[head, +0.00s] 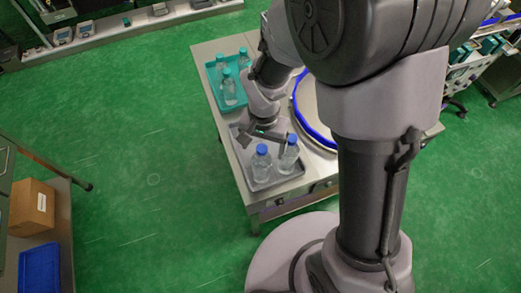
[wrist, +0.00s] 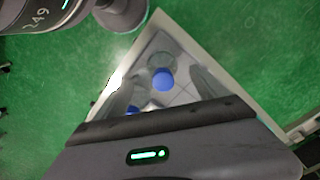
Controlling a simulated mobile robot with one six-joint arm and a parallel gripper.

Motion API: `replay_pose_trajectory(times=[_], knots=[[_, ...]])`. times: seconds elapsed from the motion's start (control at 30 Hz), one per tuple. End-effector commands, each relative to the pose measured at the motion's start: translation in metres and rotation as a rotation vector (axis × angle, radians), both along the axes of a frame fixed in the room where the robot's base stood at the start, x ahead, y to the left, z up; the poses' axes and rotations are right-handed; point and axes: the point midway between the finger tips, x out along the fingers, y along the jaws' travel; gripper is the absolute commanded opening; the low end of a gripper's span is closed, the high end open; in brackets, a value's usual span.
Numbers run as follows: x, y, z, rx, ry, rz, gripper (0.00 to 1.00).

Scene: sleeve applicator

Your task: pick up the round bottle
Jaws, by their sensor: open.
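Two clear bottles with blue caps stand upright in a grey tray (head: 247,158) on the near end of the bench: a left bottle (head: 261,166) and a right bottle (head: 289,156). Both look rounded; I cannot tell for sure which is the round bottle. In the wrist view my gripper (wrist: 165,88) is open, with one blue cap (wrist: 163,79) showing between the fingers. A second blue cap (wrist: 132,110) is partly hidden beside the left finger. Contact is not visible.
A teal tray (head: 212,82) with several bottles sits farther back on the bench. A round plate with a blue rim (head: 315,125) lies right of the grey tray. A cardboard box (head: 32,208) and blue bin (head: 40,270) stand at left. Green floor between is clear.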

Motion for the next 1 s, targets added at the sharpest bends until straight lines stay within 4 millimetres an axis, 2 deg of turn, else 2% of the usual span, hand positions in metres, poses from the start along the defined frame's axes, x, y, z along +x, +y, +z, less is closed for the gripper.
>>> replay_pose_trajectory(times=[0.3, 0.4, 0.57, 0.67, 1.0], knots=[[0.002, 0.003, -0.053, -0.001, 0.001, 0.000, 0.82], [0.002, 0.003, -0.059, 0.000, 0.000, 0.000, 0.82], [0.002, 0.003, -0.058, 0.001, -0.001, 0.000, 0.82], [0.002, 0.003, -0.058, 0.001, -0.001, 0.000, 0.66], [0.002, 0.003, -0.058, 0.001, -0.001, 0.000, 0.00]])
